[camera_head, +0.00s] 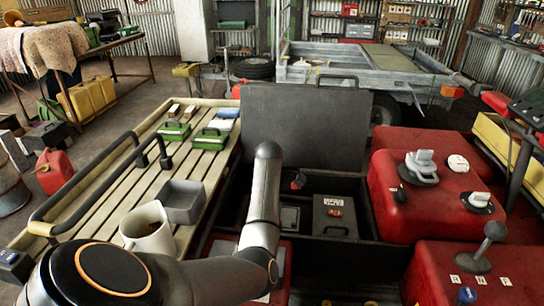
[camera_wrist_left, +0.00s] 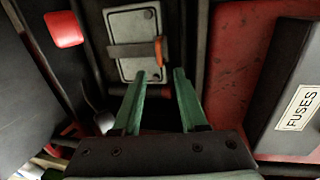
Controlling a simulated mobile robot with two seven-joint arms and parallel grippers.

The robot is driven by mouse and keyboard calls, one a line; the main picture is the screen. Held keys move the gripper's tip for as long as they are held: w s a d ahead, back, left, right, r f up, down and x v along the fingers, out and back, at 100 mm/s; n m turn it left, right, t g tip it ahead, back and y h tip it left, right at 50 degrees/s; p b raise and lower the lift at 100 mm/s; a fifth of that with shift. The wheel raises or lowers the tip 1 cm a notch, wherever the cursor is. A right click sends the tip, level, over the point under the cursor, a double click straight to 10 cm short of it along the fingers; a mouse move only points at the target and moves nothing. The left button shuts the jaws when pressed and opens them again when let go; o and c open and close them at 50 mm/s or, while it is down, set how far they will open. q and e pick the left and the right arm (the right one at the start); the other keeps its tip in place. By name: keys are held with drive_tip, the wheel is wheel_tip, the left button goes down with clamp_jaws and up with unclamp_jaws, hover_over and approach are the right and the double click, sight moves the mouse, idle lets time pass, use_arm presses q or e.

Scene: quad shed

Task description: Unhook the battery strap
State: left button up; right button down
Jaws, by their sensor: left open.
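In the left wrist view a grey rectangular battery top (camera_wrist_left: 129,25) with two round studs lies in a dark compartment. A brown-grey strap (camera_wrist_left: 138,49) crosses it, with an orange piece (camera_wrist_left: 161,50) at its right end. My left gripper (camera_wrist_left: 160,75) is open. Its two green fingers point at the near edge of the battery, with the tips short of the strap and nothing between them. In the head view my left arm reaches over the open compartment (camera_head: 330,182), and its fingers are hidden. The right gripper is not in view.
A dark box marked FUSES (camera_wrist_left: 294,100) stands at the right in the wrist view. A raised dark lid (camera_head: 305,125) stands behind the compartment. A red tank (camera_head: 425,215) is to the right. A slatted rack (camera_head: 110,185) at left holds a mug (camera_head: 148,232) and a grey tray (camera_head: 183,201).

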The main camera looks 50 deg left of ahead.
use_arm(q)
drive_tip(key=f, duration=0.4)
drive_tip(key=w+f, duration=0.1)
drive_tip(key=f, duration=0.1)
drive_tip(key=shift+a+f+b, duration=0.1)
drive_tip(key=shift+a+b, duration=0.3)
clamp_jaws()
idle(1.0)
